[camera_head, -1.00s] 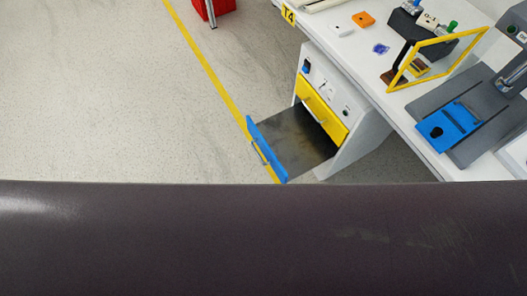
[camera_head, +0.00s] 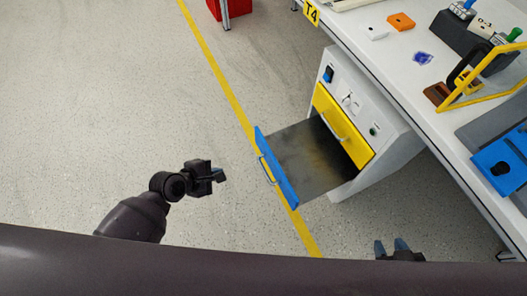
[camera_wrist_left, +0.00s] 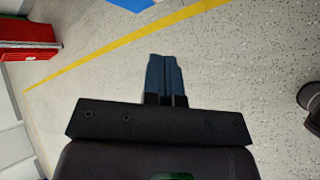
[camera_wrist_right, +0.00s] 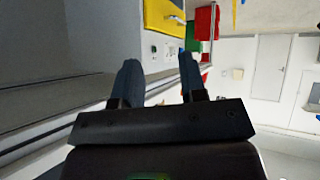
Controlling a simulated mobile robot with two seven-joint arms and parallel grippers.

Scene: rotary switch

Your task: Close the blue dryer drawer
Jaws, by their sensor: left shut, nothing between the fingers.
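The blue-fronted dryer drawer (camera_head: 276,168) is pulled out of the white cabinet, below a yellow drawer front (camera_head: 342,126). Its dark tray (camera_head: 312,158) looks empty. My right gripper (camera_head: 391,245) is open and empty, below and right of the drawer. The right wrist view shows its fingers apart, with the yellow front (camera_wrist_right: 162,17) beyond.
A white table (camera_head: 400,65) with small parts and a yellow frame (camera_head: 478,95) runs along the right, beside the cabinet. A red box (camera_head: 232,8) stands at the top. The floor left of the drawer is clear, with a yellow line (camera_head: 222,75) across it.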

